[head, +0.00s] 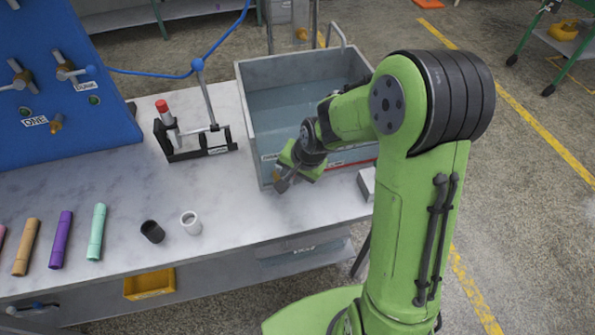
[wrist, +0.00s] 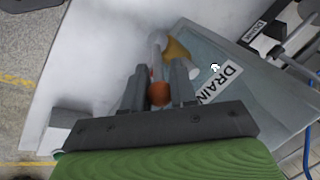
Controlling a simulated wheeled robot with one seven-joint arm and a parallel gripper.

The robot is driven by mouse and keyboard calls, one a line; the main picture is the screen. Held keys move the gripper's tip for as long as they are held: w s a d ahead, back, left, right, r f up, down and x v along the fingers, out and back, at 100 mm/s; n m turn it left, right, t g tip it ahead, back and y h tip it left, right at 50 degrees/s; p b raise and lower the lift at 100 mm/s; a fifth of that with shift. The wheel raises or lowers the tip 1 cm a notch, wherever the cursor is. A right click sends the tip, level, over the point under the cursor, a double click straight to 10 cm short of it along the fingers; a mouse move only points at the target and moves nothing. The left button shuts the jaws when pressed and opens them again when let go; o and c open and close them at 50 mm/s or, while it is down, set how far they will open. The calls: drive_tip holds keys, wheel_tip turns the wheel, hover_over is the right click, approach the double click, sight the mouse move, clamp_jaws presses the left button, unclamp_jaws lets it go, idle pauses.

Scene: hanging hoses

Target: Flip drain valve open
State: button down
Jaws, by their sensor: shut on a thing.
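The drain valve shows in the wrist view with a brass body (wrist: 178,50) on the tank's outer wall. Its grey lever ends in an orange knob (wrist: 159,93). My gripper (wrist: 160,75) is shut on the lever, with one finger on each side and the knob between them. A white "DRAIN" label (wrist: 221,83) is on the wall beside the valve. In the head view my gripper (head: 284,180) is at the front of the grey water tank (head: 250,130). The valve is mostly hidden there by my gripper.
A black stand with a red-capped tube (head: 165,116) is left of the tank. A black cup (head: 152,231) and a white ring (head: 191,222) sit near the bench front. Coloured tubes (head: 96,232) lie at left. A light block (head: 367,184) is right of my gripper.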

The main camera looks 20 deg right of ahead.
drive_tip(key=shift+s+a+n+h+b, duration=0.1)
drive_tip(key=shift+a+n+h+b, duration=0.1)
drive_tip(key=shift+a+h, duration=0.45)
drive_tip(key=shift+s+a+n+h+b, duration=0.15)
drive_tip(key=shift+a+h+b, duration=0.1)
drive_tip(key=shift+h, duration=0.75)
drive_tip(key=shift+s+a+n+h+b, duration=0.15)
drive_tip(key=shift+a+h, duration=0.25)
drive_tip(key=shift+h, duration=0.45)
drive_tip(key=shift+w, duration=0.1)
drive_tip(key=c, duration=1)
unclamp_jaws()
drive_tip(key=shift+a, duration=0.15)
drive_tip(key=shift+o, duration=0.2)
drive_tip(key=shift+w+r, duration=0.1)
drive_tip(key=shift+r, duration=0.05)
drive_tip(key=shift+r, duration=0.35)
drive_tip(key=p+v, duration=0.3)
drive_tip(key=v, duration=1.2)
